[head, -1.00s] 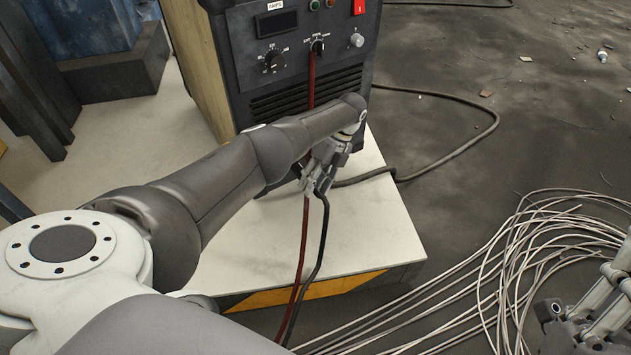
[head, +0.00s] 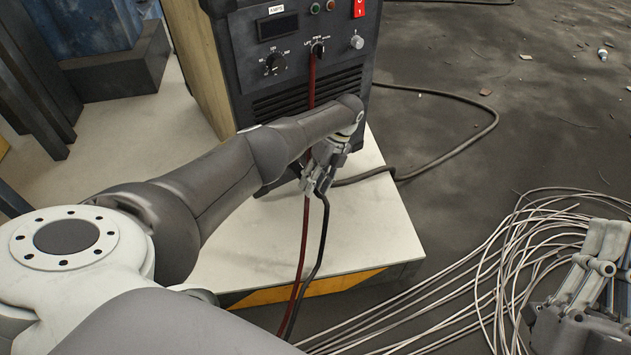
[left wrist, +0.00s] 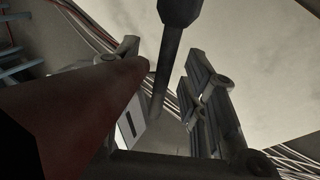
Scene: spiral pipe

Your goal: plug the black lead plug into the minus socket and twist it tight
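The black lead (head: 323,236) hangs from beside my left gripper (head: 318,180) down past the platform's front edge. In the left wrist view, its thick dark end (left wrist: 179,10) is at the top and the thinner part (left wrist: 164,75) runs down between the spread fingers of my left gripper (left wrist: 165,88), with gaps showing. The gripper is at the lower front of the welding machine (head: 300,95). The minus socket is hidden by my arm in the head view; a white label with a black bar (left wrist: 128,130) shows behind the fingers. My right gripper (head: 598,265) is at the right edge; its fingertips are unclear.
A red lead (head: 311,85) crosses the machine's front and hangs beside the black one; a large red shape (left wrist: 85,115) fills the left wrist view's left. The machine stands on a pale platform (head: 370,235). Loose pale wires (head: 500,240) lie on the floor at right.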

